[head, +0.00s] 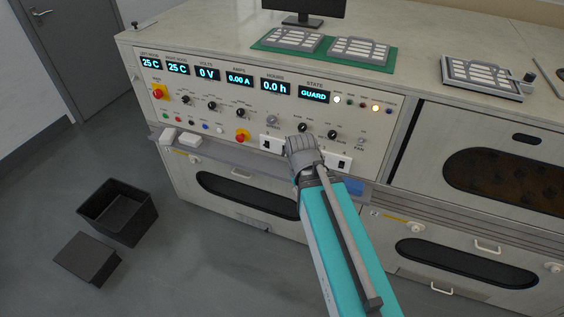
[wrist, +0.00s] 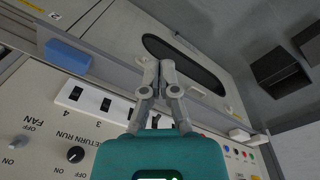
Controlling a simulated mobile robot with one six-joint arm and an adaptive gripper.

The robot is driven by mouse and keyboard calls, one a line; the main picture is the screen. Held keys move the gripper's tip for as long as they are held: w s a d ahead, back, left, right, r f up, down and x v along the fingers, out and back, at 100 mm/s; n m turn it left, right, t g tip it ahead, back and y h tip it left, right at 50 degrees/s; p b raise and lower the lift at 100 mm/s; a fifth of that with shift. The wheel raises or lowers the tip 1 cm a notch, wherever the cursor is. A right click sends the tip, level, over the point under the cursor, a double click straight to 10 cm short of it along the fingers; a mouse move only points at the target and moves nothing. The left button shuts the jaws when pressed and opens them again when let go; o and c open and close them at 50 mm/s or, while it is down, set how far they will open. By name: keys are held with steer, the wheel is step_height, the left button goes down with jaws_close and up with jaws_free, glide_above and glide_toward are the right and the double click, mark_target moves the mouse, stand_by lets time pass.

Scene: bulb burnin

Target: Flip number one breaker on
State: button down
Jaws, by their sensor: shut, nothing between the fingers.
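The breaker strip is a white plate with dark rocker switches, low on the control panel. In the head view its left end (head: 265,143) and right end (head: 347,164) show on either side of my gripper (head: 299,140), which covers its middle. My gripper (wrist: 158,66) is shut and empty, fingertips together, in front of the panel's lower part. I cannot tell whether the fingertips touch anything, nor the breaker's position.
The panel carries displays reading GUARD (head: 314,95) and 0 V (head: 207,73), with knobs and a red-yellow emergency button (head: 242,136) nearby. A blue block (wrist: 69,55) lies on the ledge below. Oven doors (head: 245,190) sit underneath. A black bin (head: 118,211) stands on the floor.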

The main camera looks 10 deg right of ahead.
steer(key=w+d+f+n+t+h+b, duration=0.2)
steer(key=w+f+n+h+b, duration=0.1)
steer(key=w+f+n+b, duration=0.3)
steer(key=n+t+h+b, duration=0.5)
steer(key=n+t+b, duration=0.6)
steer(key=n+b, duration=1.15)
glide_toward(284, 153)
steer(key=shift+s+a+f, duration=0.25)
steer(key=shift+s+f, duration=0.1)
steer(key=shift+f, duration=0.35)
steer(key=shift+s+a+f, duration=0.25)
steer(key=shift+s+f, duration=0.15)
steer(key=shift+f, duration=0.3)
steer(key=shift+w, duration=0.1)
steer(key=shift+b+x, duration=0.85)
steer(key=shift+x, duration=4.05)
steer(key=shift+a+r+p, duration=0.25)
steer(key=shift+p, duration=0.05)
